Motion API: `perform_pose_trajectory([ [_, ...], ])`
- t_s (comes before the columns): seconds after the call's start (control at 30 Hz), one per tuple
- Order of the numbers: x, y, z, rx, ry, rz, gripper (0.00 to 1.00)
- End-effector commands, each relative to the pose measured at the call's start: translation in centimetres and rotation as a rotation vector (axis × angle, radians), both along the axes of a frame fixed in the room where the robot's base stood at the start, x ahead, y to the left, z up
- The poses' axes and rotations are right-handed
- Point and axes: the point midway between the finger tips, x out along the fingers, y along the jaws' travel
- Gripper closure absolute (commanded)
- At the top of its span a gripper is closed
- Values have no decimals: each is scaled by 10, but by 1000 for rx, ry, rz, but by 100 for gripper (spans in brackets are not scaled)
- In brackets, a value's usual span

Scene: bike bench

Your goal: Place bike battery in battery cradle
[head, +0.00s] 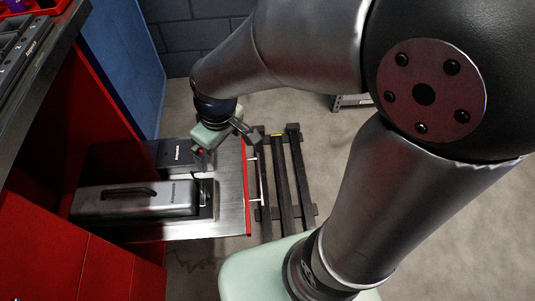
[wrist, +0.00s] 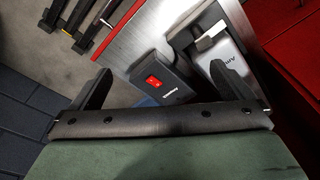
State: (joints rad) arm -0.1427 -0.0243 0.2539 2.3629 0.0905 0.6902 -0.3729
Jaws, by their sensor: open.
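A long grey case with a black carry handle, which looks like the bike battery (head: 130,200), lies on the metal shelf in the head view. Its right end meets a dark holder with a light block. In the wrist view a labelled silver block (wrist: 232,50) sits in a similar dark holder (wrist: 207,33) near the right finger. I cannot tell for sure which part is the battery cradle. My gripper (head: 228,150) is open and empty above the shelf's right side, near the dark box. In the wrist view its fingers (wrist: 160,72) stand wide apart, with the dark box beyond them.
The dark box with a red switch (wrist: 153,82) stands behind the grey case. The metal shelf (head: 232,180) has a front handle on its right edge. Dark rails (head: 283,185) lie beyond that edge. Red cabinet walls (head: 105,105) bound the left.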

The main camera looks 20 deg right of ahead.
Motion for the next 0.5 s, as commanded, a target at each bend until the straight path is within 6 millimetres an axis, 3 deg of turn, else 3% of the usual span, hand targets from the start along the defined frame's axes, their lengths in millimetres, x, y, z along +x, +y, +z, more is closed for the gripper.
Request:
perform_pose_trajectory([
  [0.03,-14,-41,6,-27,24,-151,0],
  [0.1,-37,-83,10,-57,68,-342,0],
  [0.2,-68,-122,13,-78,119,-551,0],
  [0.33,-89,-142,13,-88,155,-681,0],
  [0.5,-91,-143,13,-90,160,-692,0],
])
